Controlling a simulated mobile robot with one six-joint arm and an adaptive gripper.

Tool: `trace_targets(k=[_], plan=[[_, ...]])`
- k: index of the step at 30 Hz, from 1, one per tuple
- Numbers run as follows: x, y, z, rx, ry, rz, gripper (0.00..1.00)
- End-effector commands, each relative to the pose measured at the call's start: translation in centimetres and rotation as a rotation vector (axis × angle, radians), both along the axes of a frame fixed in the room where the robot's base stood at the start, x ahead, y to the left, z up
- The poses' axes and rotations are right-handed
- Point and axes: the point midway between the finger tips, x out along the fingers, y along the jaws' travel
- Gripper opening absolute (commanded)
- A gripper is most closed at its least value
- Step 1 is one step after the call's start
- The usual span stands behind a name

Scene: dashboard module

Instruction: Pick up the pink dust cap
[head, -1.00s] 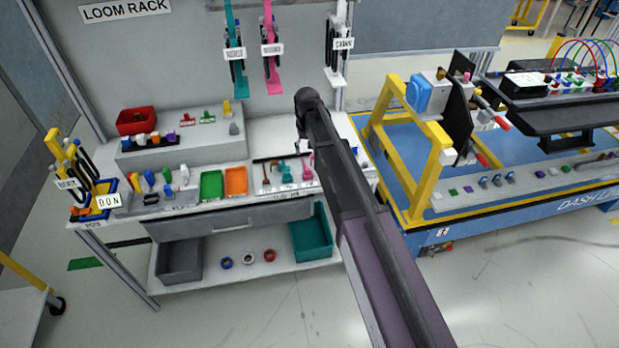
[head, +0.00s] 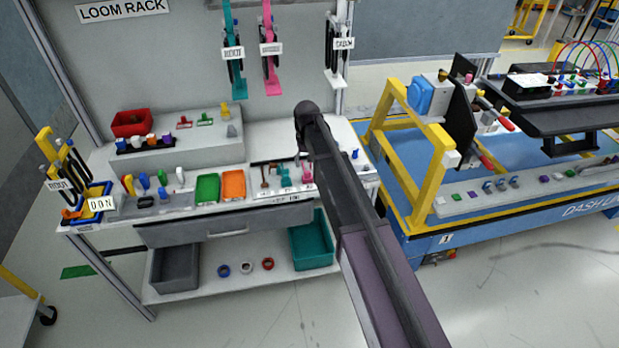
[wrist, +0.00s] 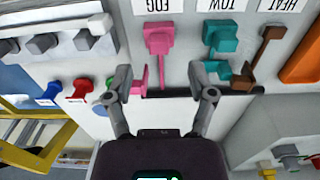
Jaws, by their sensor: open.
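Two pink pieces show in the wrist view. One pink piece (wrist: 158,40) stands under the FOG label, ahead of the fingers. A second pink piece (wrist: 139,80) shows beside the left finger, partly hidden by it. I cannot tell for sure which is the dust cap. In the head view pink (head: 307,173) shows at the right end of the bench's front row, close to my gripper. My gripper (wrist: 160,73) is open, with nothing held between its fingertips. In the head view my arm partly hides it.
Teal pieces (wrist: 220,38) and a brown piece (wrist: 265,42) stand right of the pink in the wrist view. A green tray (head: 207,187) and an orange tray (head: 233,184) lie left of them. A yellow frame (head: 413,150) stands to the right.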

Motion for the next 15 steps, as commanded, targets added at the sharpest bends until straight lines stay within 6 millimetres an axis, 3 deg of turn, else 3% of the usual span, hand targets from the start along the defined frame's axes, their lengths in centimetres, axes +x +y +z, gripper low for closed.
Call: trace_targets(k=[8, 15], plan=[[0.0, 0.0, -0.4, 0.0, 0.0, 0.0, 0.71], [0.1, 0.0, -1.9, 0.0, 0.0, 0.001, 0.71]])
